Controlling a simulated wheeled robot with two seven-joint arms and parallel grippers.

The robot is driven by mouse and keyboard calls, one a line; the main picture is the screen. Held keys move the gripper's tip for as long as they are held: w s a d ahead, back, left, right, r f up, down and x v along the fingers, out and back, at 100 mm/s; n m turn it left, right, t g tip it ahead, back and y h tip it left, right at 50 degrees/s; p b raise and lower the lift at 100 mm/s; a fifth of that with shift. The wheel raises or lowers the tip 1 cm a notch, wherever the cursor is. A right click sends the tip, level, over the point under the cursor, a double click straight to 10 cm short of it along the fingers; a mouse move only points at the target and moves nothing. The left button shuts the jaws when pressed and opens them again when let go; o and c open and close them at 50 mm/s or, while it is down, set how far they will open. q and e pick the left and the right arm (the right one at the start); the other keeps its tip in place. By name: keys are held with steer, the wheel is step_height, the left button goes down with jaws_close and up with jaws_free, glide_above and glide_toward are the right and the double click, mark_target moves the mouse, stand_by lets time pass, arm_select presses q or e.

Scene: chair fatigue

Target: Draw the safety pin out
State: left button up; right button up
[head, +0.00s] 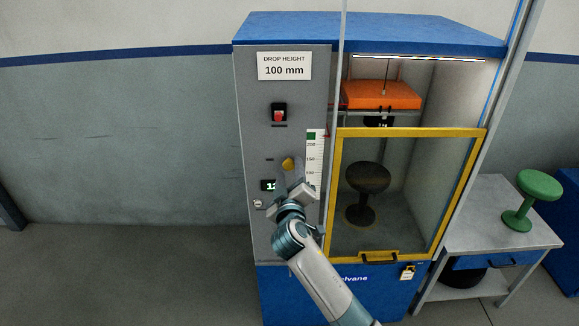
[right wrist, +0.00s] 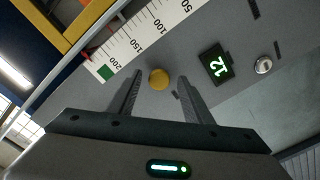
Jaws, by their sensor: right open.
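My right gripper (head: 289,172) is open in front of the grey panel (head: 262,150) of the drop-test machine. A round yellow knob (head: 288,163) on that panel shows between its fingertips. In the right wrist view the knob (right wrist: 159,79) lies between the two open fingers (right wrist: 160,84), which do not visibly touch it. An orange drop weight (head: 382,95) hangs in the upper chamber. A small red part (right wrist: 86,57) shows beside the scale's end. I cannot tell for sure which part is the safety pin. My left gripper is not in view.
A yellow-framed clear door (head: 405,132) fronts the chamber holding a dark stool (head: 368,178). The panel has a white scale (head: 314,150), a red switch (head: 279,114) and a green display (right wrist: 217,66). A side table (head: 490,232) with a green stool (head: 526,190) stands right.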

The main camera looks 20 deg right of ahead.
steer(key=shift+w+d, duration=0.2)
steer(key=shift+w, duration=0.35)
steer(key=shift+c, duration=0.3)
